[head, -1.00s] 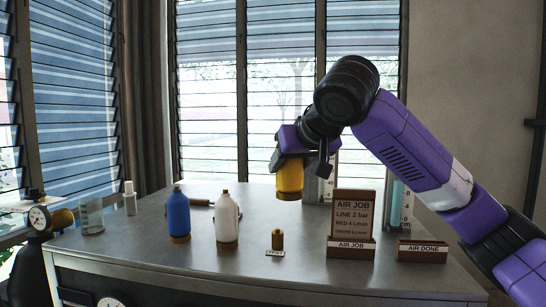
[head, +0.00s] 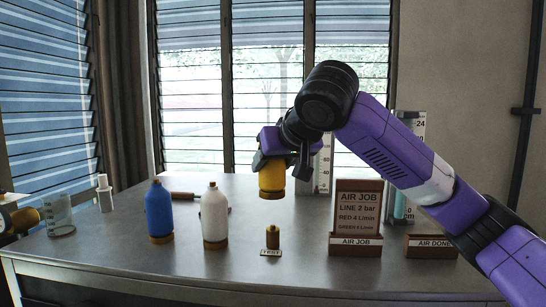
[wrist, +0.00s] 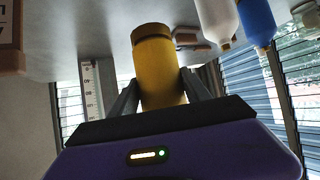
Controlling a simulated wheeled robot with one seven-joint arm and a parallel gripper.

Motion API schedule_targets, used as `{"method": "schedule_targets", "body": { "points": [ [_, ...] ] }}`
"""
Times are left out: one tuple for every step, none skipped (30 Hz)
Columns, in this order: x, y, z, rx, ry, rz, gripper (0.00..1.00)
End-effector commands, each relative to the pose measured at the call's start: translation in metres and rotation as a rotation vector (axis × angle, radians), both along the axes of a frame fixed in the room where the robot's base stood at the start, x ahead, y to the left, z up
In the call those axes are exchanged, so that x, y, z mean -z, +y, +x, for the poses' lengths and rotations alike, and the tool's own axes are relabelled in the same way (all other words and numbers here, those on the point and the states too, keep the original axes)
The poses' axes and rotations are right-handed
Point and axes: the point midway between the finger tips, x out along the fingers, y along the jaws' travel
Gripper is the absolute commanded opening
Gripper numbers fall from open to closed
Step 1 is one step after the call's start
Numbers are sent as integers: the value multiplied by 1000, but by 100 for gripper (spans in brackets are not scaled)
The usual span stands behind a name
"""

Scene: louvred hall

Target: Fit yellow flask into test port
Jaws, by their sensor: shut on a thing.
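The yellow flask (head: 271,179) is in my gripper (head: 273,162), held upright with its brown base downward, clear above the table. In the wrist view the flask (wrist: 155,62) sits between the two fingers of my gripper (wrist: 161,88), which are shut on its sides. The test port (head: 272,237) is a small brass fitting behind a "TEST" label on the table. In the head view it stands below the flask, with a clear gap between them. I cannot make it out in the wrist view.
A blue bottle (head: 159,212) and a white bottle (head: 214,217) stand left of the port. The AIR JOB sign (head: 357,212) and AIR DONE holder (head: 431,247) stand to the right. A glass beaker (head: 60,215) is at the far left. Bare table (head: 300,220) lies around the port.

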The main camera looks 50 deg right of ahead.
Motion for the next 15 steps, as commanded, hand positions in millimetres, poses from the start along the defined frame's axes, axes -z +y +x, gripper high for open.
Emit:
{"method": "schedule_targets", "body": {
  "points": [
    [12,-1,0,1,0,-2,0],
    [15,-1,0,1,0,-2,0],
    [20,-1,-1,1,0,-2,0],
    [25,0,0,0,0,0,0],
    [29,0,0,0,-1,1,0],
    [32,0,0,0,-1,1,0],
    [35,0,0,-1,-1,2,0],
    [37,0,0,-1,-1,2,0],
    [39,0,0,-1,-1,2,0],
    [41,0,0,-1,-2,1,0],
    [42,0,0,0,-1,1,0],
    [43,0,0,0,-1,1,0],
    [43,0,0,-1,-2,0,0],
    [44,0,0,-1,-2,0,0],
    [45,0,-1,-1,-1,0,0]
  ]
}}
